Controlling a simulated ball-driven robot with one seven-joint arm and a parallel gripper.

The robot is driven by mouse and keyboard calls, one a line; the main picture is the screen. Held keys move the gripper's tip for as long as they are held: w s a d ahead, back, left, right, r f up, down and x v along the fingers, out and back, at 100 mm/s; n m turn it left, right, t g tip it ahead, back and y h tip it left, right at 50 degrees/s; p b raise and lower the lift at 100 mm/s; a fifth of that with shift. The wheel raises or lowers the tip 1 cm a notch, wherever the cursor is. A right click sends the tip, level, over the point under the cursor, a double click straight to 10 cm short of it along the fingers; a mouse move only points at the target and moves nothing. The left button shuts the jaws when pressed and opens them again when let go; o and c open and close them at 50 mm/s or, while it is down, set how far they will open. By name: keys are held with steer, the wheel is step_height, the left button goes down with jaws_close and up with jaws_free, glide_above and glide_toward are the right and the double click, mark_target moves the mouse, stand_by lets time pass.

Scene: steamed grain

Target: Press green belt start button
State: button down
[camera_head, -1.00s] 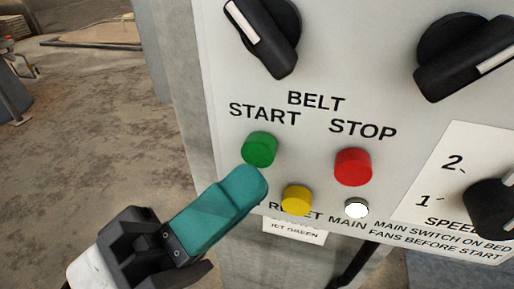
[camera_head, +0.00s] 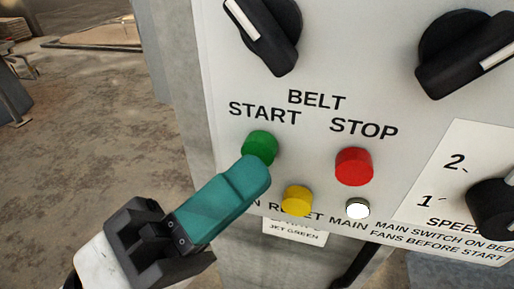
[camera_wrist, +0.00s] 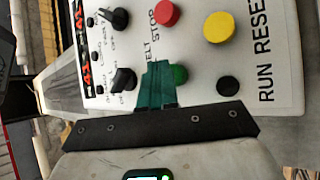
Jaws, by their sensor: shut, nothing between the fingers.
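The green belt start button (camera_head: 260,146) sits under the word START on the pale control panel (camera_head: 330,60). My gripper (camera_head: 257,170) is shut and empty, with its teal fingertips at the lower edge of the green button and covering a little of it. I cannot tell whether the tips touch it. In the wrist view the green button (camera_wrist: 179,74) shows just right of my teal fingers (camera_wrist: 158,68), partly hidden by them.
A red stop button (camera_head: 354,167) is to the right. A yellow button (camera_head: 296,200) and a white one (camera_head: 357,209) are below. Black rotary knobs (camera_head: 270,35) stick out above, and a speed knob (camera_head: 495,208) sits at the right.

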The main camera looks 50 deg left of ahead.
steer(key=shift+w+a, duration=0.25)
steer(key=shift+w, duration=0.15)
stand_by(0.5)
steer(key=shift+s, duration=0.1)
steer(key=shift+s+d, duration=0.5)
steer(key=shift+s, duration=0.15)
steer(key=s+d, duration=0.1)
steer(key=s, duration=0.2)
steer(key=s+d, duration=0.1)
steer(key=shift+s+d, duration=0.15)
steer(key=shift+d, duration=0.15)
stand_by(0.4)
steer(key=shift+s, duration=0.1)
stand_by(0.7)
